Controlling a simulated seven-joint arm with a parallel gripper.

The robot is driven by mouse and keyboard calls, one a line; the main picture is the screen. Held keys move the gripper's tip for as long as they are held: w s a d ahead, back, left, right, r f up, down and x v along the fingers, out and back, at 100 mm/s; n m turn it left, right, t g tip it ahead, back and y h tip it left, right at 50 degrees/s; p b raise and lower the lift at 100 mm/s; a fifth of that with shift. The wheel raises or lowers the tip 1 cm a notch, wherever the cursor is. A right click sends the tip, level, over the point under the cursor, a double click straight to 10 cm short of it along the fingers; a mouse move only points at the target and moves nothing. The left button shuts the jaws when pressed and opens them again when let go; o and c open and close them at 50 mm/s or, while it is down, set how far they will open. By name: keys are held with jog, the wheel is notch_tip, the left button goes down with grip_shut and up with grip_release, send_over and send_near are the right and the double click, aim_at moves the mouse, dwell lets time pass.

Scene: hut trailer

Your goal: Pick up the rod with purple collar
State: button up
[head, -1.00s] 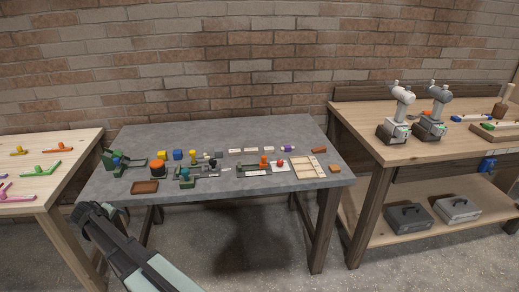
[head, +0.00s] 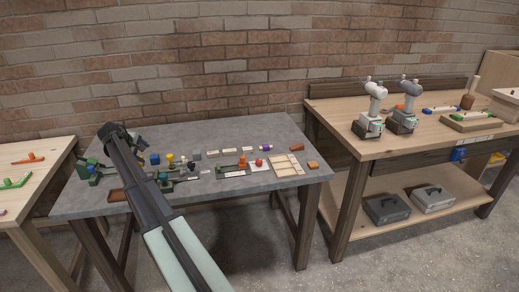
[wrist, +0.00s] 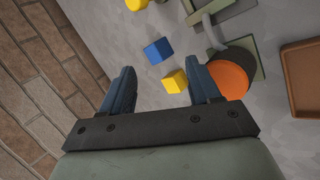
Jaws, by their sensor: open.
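A small piece with a purple part and a pale part (head: 265,146) lies toward the right back of the grey table (head: 240,200) in the head view. It looks like the rod with purple collar, but it is too small there to make out its shape. It does not show in the wrist view. My gripper (head: 117,130) is over the left part of the grey table, far left of that piece. In the wrist view my gripper (wrist: 162,88) is open, with nothing held. A yellow cube (wrist: 174,82) and a blue cube (wrist: 158,50) lie on the table beyond the fingers.
An orange-topped black cylinder (wrist: 230,78) and a brown tray (wrist: 302,80) are right of the fingers in the wrist view. A wooden compartment tray (head: 286,165), red ball (head: 259,162) and brown block (head: 313,165) are near the purple piece. A brick wall (head: 230,60) stands behind.

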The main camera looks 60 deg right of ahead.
jog(key=s+d+n+g+y, duration=0.1)
jog(key=s+d, duration=0.3)
jog(key=d, duration=0.4)
jog(key=s+d+r+g, duration=0.1)
jog(key=s+d, duration=0.3)
jog(key=d, duration=0.5)
jog(key=s+d+n+g+y, duration=0.1)
jog(key=s+d, duration=0.3)
jog(key=d, duration=0.4)
jog(key=n+g+y, duration=0.1)
jog(key=n+y, duration=0.2)
send_near(266, 145)
jog(key=x, duration=0.3)
jog(key=shift+w+f, duration=0.25)
jog(key=shift+s+x, duration=0.1)
jog(key=shift+x, duration=1.2)
jog(key=shift+s+x, duration=0.15)
jog(key=shift+x, duration=1.2)
jog(key=shift+a, duration=0.1)
jog(key=shift+c, duration=0.2)
jog(key=c, duration=1.1)
jog(key=shift+r, duration=0.1)
